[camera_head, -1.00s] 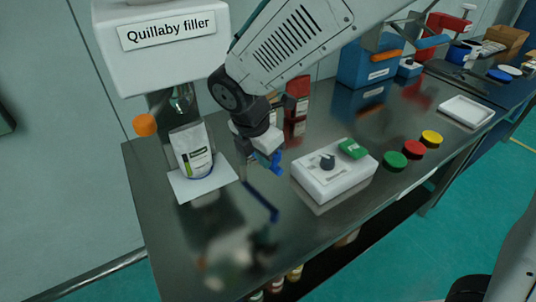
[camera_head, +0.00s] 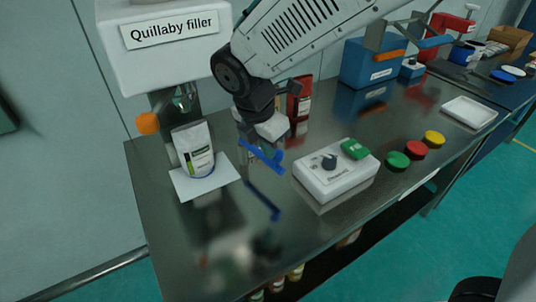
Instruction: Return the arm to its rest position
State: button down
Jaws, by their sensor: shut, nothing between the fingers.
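My gripper (camera_head: 262,156), with blue fingers, hangs above the steel bench between the white pouch and the white control box. It is shut with nothing in it and touches nothing that I can see. My arm reaches in from the upper right. The white pouch (camera_head: 196,152) with a green label stands upright on a white square plate (camera_head: 222,185) under the Quillaby filler (camera_head: 165,45). A blue reflection of the gripper shows on the bench top.
The white control box (camera_head: 335,175) has a dark knob and a green button. Green (camera_head: 397,161), red (camera_head: 416,150) and yellow (camera_head: 434,138) round pieces stand right of it. A red pack (camera_head: 303,100) and a blue box (camera_head: 370,65) stand behind. The front left of the bench (camera_head: 190,240) is clear.

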jog(key=v, duration=0.7)
jog(key=s+d+r+m+y, duration=0.1)
jog(key=s+d+m, duration=0.8)
jog(key=d+m, duration=0.4)
jog(key=s+d+r+m+y, duration=0.1)
jog(key=s+d+m, duration=0.8)
jog(key=d+m, duration=0.4)
jog(key=shift+d+m+g, duration=0.3)
jog(key=shift+d+m, duration=0.1)
jog(key=shift+d, duration=0.3)
